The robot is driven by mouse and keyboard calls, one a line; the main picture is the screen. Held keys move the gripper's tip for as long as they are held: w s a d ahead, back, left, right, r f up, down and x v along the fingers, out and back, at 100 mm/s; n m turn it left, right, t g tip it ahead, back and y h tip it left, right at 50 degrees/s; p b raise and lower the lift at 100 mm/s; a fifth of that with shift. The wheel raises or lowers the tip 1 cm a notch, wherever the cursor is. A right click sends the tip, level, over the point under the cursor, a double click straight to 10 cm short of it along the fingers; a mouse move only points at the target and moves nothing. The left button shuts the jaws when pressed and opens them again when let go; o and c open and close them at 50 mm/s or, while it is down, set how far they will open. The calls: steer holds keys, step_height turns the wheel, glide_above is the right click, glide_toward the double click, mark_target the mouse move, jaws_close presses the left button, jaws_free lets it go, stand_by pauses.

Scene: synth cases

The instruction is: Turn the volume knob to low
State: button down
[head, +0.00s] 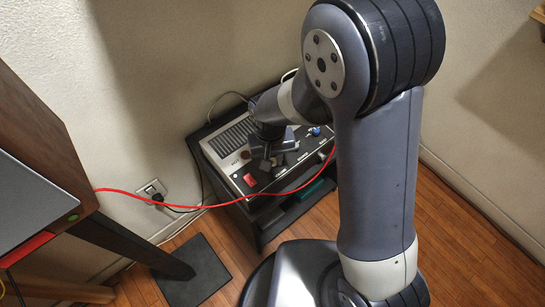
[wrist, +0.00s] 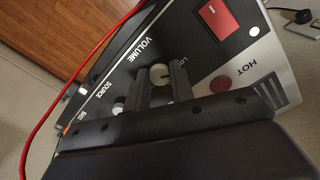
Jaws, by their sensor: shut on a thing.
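The volume knob (wrist: 160,72) is a small round pale knob on the device's dark panel, near the printed words VOLUME and LO. My gripper (wrist: 161,83) is shut on it, with one dark finger on each side. A dark pointer mark shows on its face, but I cannot tell its exact setting. In the head view my gripper (head: 267,158) reaches down onto the device's front panel (head: 233,177), and it hides the knob there.
A red rocker switch (head: 250,180) sits left of my gripper; a blue knob (head: 316,131) is to its right. A red cable (head: 215,205) crosses in front of the device. A dark red round indicator (wrist: 220,85) is by the word HOT. Wooden floor (head: 480,245) is clear at right.

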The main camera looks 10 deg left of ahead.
steer(key=c, duration=1.2)
jaws_free()
steer(key=shift+c, duration=0.2)
step_height(320, 180, up, 11)
steer(key=p, duration=0.1)
steer(key=shift+a, duration=0.2)
steer(key=shift+f, duration=0.1)
steer(key=f, duration=0.7)
steer(key=f+b, duration=0.1)
steer(key=f, duration=0.3)
steer(key=shift+d, duration=0.25)
steer(key=shift+r+m, duration=0.1)
steer(key=shift+m, duration=0.3)
